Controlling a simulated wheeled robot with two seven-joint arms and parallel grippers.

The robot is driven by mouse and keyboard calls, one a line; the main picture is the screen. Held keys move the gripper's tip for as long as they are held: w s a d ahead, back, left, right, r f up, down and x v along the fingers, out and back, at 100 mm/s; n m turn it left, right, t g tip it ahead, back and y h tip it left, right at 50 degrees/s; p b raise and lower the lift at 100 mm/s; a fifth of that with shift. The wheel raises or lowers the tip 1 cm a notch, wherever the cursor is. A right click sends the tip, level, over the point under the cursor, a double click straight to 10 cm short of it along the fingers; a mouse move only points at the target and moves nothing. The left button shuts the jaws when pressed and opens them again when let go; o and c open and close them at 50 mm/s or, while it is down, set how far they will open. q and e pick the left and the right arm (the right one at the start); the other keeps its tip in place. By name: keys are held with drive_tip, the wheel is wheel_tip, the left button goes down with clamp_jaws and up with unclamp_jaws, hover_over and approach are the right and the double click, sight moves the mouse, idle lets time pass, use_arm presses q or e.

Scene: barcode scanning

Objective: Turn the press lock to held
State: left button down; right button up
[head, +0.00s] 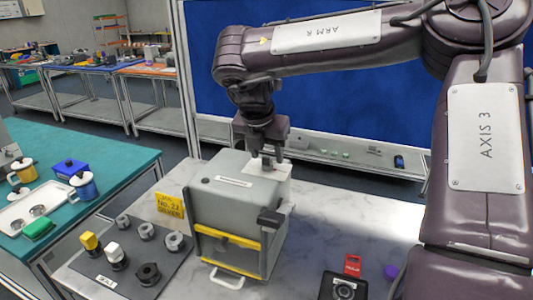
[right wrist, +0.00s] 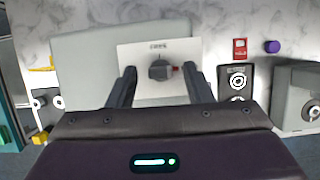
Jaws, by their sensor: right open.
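The press (head: 238,200) is a grey box with a yellow bar on its front, standing on the marble-look table. A pale plate (head: 268,178) lies on its top; in the right wrist view this plate (right wrist: 135,85) carries small unreadable print and a dark lock knob (right wrist: 160,70) with a red mark pointing right. My right gripper (head: 266,162) points down over the plate. In the right wrist view, its open fingers (right wrist: 160,68) stand on the left and right of the knob, apart from it. The knob is hidden in the head view. My left gripper is not in view.
A yellow sign (head: 169,205) stands left of the press. A dark mat (head: 130,245) holds several knob-like parts. A black device (head: 343,287) and a red tag (head: 352,264) lie at right. A teal table (head: 110,165) with mugs is at left.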

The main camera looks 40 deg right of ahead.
drive_tip(key=v, duration=0.7)
idle(0.5)
